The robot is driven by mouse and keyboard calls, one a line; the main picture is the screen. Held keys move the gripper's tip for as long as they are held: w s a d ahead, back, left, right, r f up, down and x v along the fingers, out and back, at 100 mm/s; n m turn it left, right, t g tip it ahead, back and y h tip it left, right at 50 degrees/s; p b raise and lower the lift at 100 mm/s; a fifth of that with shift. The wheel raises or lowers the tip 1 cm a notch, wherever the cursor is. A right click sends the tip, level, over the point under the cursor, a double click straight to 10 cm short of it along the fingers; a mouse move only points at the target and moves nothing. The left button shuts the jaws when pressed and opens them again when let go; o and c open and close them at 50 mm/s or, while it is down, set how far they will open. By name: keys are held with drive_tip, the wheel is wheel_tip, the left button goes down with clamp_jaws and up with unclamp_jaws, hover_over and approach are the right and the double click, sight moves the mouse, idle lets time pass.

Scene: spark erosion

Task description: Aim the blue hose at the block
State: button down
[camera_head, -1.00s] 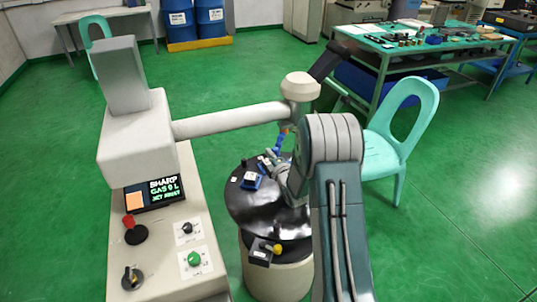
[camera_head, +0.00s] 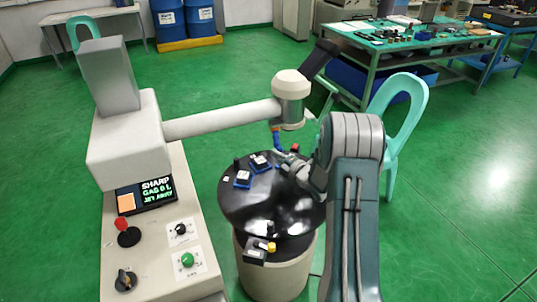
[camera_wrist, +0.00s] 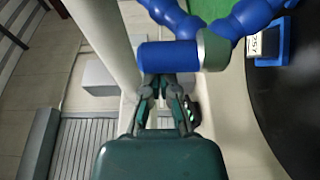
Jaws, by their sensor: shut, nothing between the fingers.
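The blue hose (camera_head: 276,141) hangs under the head of the machine's pale arm, above the black round table. In the wrist view its jointed segments (camera_wrist: 172,14) run across the top, with a blue cylinder with a grey end (camera_wrist: 180,55) just beyond my fingertips. My gripper (camera_wrist: 166,84) is shut and empty, its tips close to that cylinder; I cannot tell whether they touch. In the head view my gripper (camera_head: 283,160) is beside the hose, over the table's back right. Small pieces in blue holders (camera_head: 242,179) (camera_head: 260,163) lie on the table; I cannot tell which is the block.
The black round table (camera_head: 250,212) carries a dark box (camera_head: 255,250) with a yellow knob at its front. The machine's control column (camera_head: 155,245) stands left, its pale arm (camera_head: 220,120) reaching over. A green chair (camera_head: 398,120) and workbench (camera_head: 400,38) are behind right. Green floor is open.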

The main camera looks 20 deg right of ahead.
drive_tip(key=shift+s+d, duration=0.25)
drive_tip(key=shift+d, duration=0.7)
drive_tip(key=shift+s+d, duration=0.2)
drive_tip(key=shift+d, duration=0.7)
drive_tip(key=shift+w, duration=0.1)
